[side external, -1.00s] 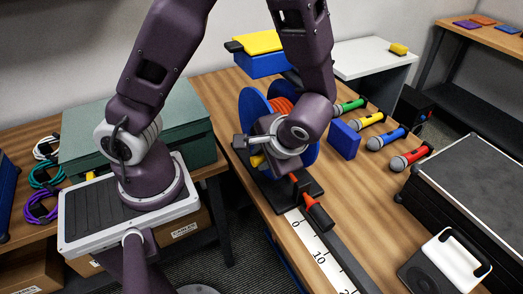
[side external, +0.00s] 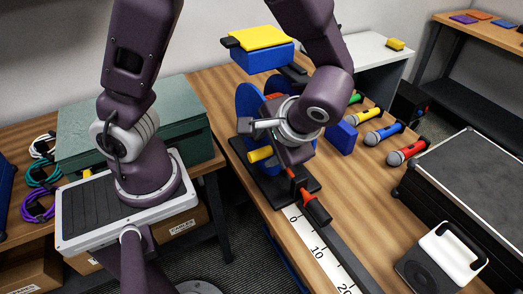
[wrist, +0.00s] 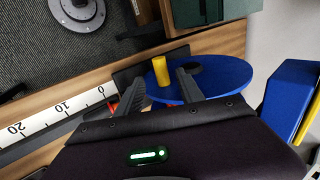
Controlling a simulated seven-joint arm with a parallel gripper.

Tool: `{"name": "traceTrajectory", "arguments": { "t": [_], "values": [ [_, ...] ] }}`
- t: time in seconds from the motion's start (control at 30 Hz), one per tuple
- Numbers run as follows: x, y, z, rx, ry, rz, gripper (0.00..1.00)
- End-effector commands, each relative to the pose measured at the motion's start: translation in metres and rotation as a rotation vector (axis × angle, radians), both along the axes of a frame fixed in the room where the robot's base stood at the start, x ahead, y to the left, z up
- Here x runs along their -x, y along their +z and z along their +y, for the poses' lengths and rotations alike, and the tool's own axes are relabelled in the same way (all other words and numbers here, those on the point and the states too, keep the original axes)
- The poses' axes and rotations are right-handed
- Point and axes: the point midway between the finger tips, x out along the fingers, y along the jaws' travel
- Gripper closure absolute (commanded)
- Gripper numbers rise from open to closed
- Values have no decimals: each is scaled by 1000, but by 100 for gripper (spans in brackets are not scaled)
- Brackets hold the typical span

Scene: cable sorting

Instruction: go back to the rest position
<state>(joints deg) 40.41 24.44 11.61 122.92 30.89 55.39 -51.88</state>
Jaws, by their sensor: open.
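My gripper (side external: 250,128) is open in front of the blue cable reel (side external: 249,96), whose lower part it hides in the side external view. In the wrist view my gripper's two dark fingers (wrist: 160,92) stand apart with no object held. The reel's blue disc (wrist: 225,76) and its yellow crank handle (wrist: 162,80) lie beyond and between the fingers. In the side external view the yellow handle (side external: 261,154) sticks out just below my gripper. I cannot tell the exact gap between fingers and handle.
A blue box with a yellow top (side external: 262,50) stands behind the reel. Several microphones (side external: 385,134) and a blue block (side external: 341,138) lie to the right. A black case (side external: 470,180) is at far right. A measuring strip (side external: 318,255) runs forward from the reel's black base.

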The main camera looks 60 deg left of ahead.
Motion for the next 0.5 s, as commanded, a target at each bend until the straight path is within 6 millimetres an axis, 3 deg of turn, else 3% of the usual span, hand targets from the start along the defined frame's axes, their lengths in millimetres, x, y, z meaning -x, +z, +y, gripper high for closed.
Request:
{"name": "traceTrajectory", "arguments": {
  "t": [0.37,0.5],
  "values": [
    [1,10,-7,2,1,0,55],
    [9,34,-1,126,29,-10,55]
  ]
}}
